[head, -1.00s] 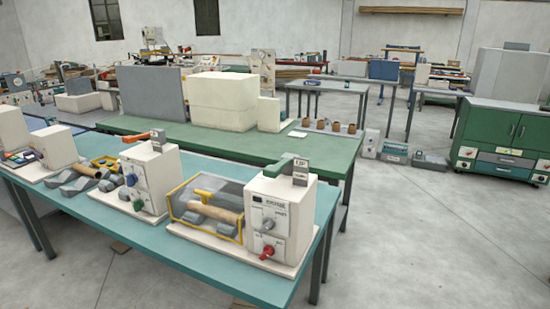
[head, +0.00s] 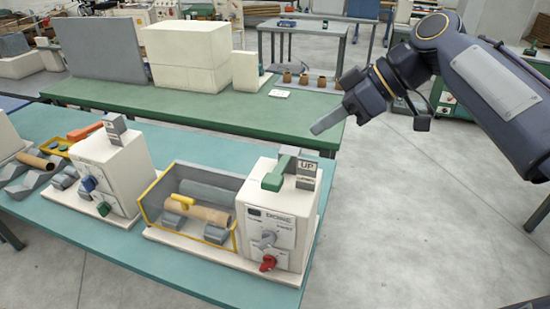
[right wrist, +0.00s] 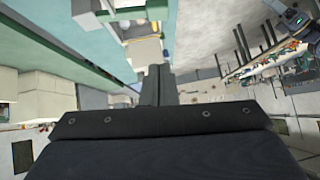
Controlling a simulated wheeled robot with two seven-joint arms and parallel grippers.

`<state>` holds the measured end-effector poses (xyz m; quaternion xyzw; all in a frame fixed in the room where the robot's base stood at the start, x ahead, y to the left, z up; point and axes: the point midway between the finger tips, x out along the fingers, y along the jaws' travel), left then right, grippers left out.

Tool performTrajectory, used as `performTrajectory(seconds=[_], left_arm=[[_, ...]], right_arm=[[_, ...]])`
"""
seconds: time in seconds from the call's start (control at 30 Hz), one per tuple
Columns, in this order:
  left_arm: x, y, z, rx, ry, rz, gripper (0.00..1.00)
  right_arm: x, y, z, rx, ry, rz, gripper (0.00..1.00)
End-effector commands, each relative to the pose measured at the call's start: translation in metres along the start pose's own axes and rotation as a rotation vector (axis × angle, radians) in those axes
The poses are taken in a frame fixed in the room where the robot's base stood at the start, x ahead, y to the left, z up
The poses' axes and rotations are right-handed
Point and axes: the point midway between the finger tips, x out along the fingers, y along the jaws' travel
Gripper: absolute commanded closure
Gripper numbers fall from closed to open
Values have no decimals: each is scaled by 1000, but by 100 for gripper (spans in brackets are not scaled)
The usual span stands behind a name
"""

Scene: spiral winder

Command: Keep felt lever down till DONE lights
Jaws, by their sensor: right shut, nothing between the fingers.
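The winder (head: 276,225) at the right end of the teal table is a cream box with a green lever (head: 279,173) on top, beside a grey block marked UP (head: 307,168). Its front has a small dark window (head: 254,212), a grey knob (head: 267,240) and a red knob (head: 267,263); I see no lit lamp. A brown roll (head: 208,215) lies in the yellow-edged guard on its left. My right gripper (head: 320,126) is shut and empty, above and to the right of the lever, apart from it. It also shows in the right wrist view (right wrist: 158,75). My left gripper is out of view.
Behind is a green table (head: 190,112) with cream boxes and small brown pots. Open floor lies to the right.

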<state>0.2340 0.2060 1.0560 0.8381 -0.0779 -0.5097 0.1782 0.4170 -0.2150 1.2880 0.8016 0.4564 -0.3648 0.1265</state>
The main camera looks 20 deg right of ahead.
Motion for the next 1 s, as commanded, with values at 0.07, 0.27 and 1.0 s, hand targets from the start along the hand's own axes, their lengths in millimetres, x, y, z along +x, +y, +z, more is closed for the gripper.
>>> performTrajectory(seconds=[0.07, 0.27, 1.0], left_arm=[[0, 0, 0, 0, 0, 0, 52], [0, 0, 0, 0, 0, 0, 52], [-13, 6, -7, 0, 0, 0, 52]], right_arm=[[0, 0, 0, 1, 0, 1, 100], [4, 0, 0, 3, -1, 1, 100], [122, 0, 22, 5, -2, 1, 100]])
